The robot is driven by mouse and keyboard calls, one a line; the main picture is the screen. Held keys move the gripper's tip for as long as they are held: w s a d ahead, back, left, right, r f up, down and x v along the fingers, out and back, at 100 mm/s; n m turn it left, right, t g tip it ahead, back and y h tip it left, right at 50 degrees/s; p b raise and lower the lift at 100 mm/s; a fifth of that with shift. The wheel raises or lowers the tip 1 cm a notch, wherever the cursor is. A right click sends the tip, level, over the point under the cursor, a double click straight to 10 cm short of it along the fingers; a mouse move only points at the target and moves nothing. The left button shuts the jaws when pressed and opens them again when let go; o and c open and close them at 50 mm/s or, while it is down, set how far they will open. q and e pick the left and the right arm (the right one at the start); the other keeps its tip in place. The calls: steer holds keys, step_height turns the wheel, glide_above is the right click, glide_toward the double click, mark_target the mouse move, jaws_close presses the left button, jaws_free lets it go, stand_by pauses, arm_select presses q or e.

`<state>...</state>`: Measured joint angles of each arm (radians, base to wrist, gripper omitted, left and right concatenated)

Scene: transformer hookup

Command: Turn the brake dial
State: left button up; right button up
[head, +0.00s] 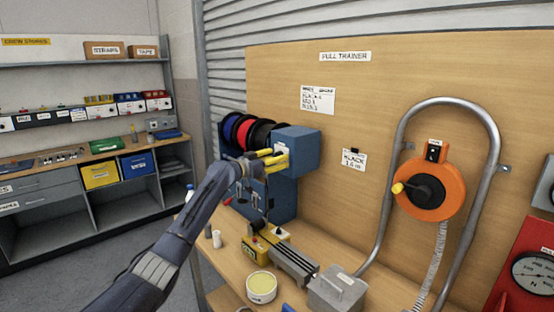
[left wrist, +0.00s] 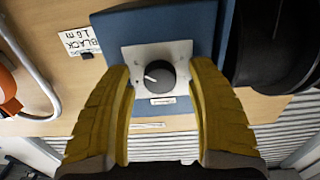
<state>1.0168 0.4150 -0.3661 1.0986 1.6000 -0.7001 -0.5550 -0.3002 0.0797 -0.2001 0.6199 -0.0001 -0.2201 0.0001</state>
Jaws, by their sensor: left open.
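The brake dial (left wrist: 159,75) is a black knob with a white pointer line on a pale plate (left wrist: 181,52). The plate is on the front of a blue box (left wrist: 209,20), which also shows in the head view (head: 302,148). My left gripper (left wrist: 163,84) is open, its two yellow fingers either side of the dial in the left wrist view, with a gap on each side. I cannot tell how far the fingertips are from the plate. In the head view the left gripper (head: 272,157) is at the box's front face and hides the dial. My right gripper is not in view.
Cable spools (head: 243,131) sit beside the blue box. Below are a yellow-lidded tub (head: 261,287), a grey metal block (head: 337,291) and a rail-like device (head: 293,264) on the bench. An orange reel (head: 448,190) with a bent pipe (head: 388,215) stands right.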

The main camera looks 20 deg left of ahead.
arm_select(q)
steer(key=shift+w+d, duration=0.1)
stand_by(0.3)
jaws_close()
stand_by(0.4)
